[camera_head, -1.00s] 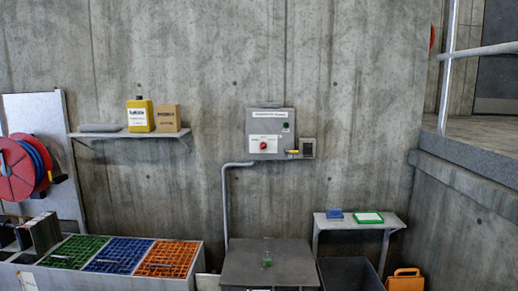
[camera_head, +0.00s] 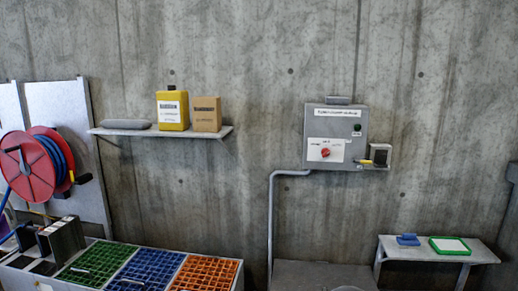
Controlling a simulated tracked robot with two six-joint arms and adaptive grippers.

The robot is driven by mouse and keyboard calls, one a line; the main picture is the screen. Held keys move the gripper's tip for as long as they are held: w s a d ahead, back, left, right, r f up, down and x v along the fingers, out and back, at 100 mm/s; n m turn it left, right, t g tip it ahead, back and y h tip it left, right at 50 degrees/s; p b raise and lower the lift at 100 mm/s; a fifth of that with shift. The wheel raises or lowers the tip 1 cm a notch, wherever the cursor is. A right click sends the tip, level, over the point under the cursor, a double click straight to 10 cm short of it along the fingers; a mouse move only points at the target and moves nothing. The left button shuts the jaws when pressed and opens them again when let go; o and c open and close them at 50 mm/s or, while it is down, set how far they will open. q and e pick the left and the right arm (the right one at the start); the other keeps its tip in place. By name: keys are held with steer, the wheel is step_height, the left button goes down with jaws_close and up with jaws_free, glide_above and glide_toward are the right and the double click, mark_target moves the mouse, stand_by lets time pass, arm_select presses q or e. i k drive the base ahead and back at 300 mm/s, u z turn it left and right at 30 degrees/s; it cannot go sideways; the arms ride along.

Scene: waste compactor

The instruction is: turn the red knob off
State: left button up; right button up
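The red knob (camera_head: 325,152) is on a white label plate on the front of a grey control box (camera_head: 335,122) on the concrete wall, right of centre in the head view. A small dark green button (camera_head: 357,128) is above and right of the knob. The lettering around the knob is too small to read, so I cannot tell its setting. Neither of my grippers shows in the view.
A wall shelf (camera_head: 160,131) holds a yellow container (camera_head: 172,110) and a cardboard box (camera_head: 206,114). Green, blue and orange grates (camera_head: 145,270) are below. A red hose reel (camera_head: 28,168) is at left. A small table (camera_head: 440,250) is at lower right. A pipe (camera_head: 270,220) drops from the box.

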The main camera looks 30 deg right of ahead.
mark_target(325, 152)
steer(key=z, duration=0.05)
steer(key=i, duration=1.5)
steer(key=z, duration=0.85)
steer(key=i, duration=0.35)
steer(key=z, duration=0.05)
steer(key=k, duration=0.95)
steer(key=z, duration=0.15)
steer(key=i, duration=0.95)
steer(key=u, duration=0.05)
